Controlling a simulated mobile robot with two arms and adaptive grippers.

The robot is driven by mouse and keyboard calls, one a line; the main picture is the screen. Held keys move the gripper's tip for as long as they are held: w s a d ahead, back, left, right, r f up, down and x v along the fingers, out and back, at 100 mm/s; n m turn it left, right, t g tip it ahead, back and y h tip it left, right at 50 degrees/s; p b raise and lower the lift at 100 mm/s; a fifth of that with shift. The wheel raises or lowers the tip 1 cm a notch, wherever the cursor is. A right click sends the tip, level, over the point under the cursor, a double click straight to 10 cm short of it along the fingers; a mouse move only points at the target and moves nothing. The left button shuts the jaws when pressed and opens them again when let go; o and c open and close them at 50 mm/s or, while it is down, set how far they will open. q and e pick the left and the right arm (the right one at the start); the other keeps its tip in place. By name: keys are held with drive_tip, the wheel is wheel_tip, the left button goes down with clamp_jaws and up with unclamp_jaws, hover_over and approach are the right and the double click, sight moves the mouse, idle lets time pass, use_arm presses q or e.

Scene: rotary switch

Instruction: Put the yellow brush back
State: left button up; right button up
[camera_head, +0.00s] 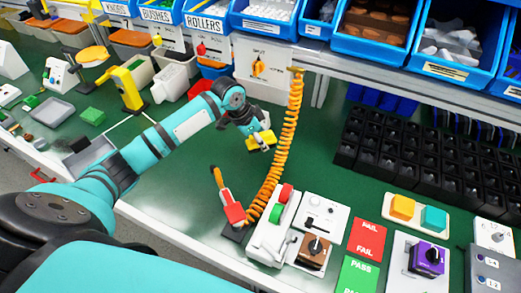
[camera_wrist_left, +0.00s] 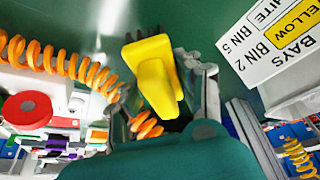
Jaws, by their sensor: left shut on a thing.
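The yellow brush (camera_head: 260,141) is in my left gripper (camera_head: 257,129), held above the green bench near the middle of the head view. I cannot tell which spot is the brush's own place. My right gripper is not in view.
An orange coiled hose (camera_head: 289,125) hangs close to the right of the gripper. Near the front edge are an orange-handled red tool (camera_head: 232,211) and a panel with red and green buttons (camera_head: 272,219). Black bins (camera_head: 395,150) stand at right; blue shelf bins (camera_head: 265,20) overhang the back.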

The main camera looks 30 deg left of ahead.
sight(250, 137)
use_arm(q)
drive_tip(key=shift+f, duration=2.8)
drive_tip(key=shift+f, duration=0.1)
drive_tip(key=o, duration=1.1)
drive_tip(key=v, duration=1.2)
